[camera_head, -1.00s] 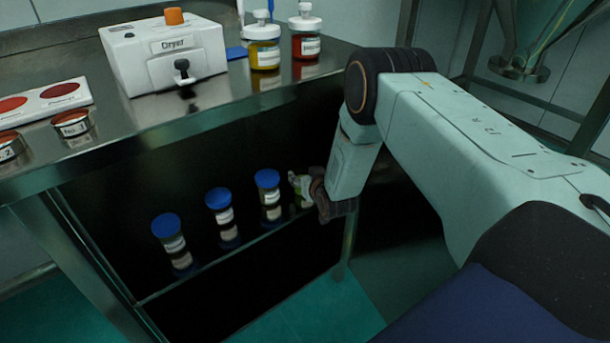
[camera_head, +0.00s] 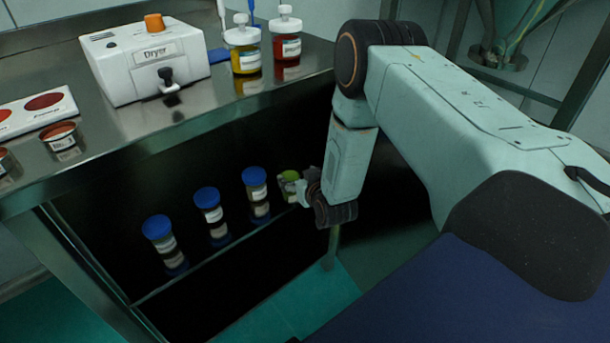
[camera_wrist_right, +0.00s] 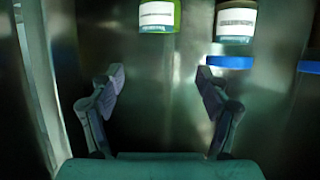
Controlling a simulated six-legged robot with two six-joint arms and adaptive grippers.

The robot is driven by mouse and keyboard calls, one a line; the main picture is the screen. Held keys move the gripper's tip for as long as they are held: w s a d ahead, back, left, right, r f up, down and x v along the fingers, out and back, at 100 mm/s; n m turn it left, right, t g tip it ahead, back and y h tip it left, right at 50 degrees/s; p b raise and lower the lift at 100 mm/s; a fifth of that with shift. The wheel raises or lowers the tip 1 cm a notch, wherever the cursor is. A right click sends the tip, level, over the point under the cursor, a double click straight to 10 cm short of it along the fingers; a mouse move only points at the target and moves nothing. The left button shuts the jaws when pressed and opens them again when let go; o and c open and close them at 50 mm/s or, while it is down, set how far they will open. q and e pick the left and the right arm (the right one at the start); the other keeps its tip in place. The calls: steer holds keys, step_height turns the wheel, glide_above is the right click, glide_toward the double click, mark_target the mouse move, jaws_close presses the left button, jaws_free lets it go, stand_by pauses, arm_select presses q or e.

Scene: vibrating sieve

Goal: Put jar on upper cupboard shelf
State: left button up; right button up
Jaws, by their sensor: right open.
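A small jar with a green top (camera_head: 289,176) stands at the right end of the row on the cupboard shelf under the counter. My right gripper (camera_head: 301,192) is beside it, partly covering it. In the right wrist view, the open fingers (camera_wrist_right: 162,78) have an empty gap between them. A green-yellow jar with a white label (camera_wrist_right: 157,15) is beyond the fingertips, apart from them and cut off by the top edge. My left gripper is not in view.
Blue-lidded jars (camera_head: 207,197) stand left of the green one on the shelf (camera_head: 205,267). One (camera_wrist_right: 235,30) shows near the right fingertip. The metal counter (camera_head: 125,130) above holds a dryer (camera_head: 145,62), a yellow jar (camera_head: 244,57) and a red jar (camera_head: 286,45).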

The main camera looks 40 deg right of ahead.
steer(key=shift+p+v, duration=0.8)
steer(key=shift+v, duration=1.8)
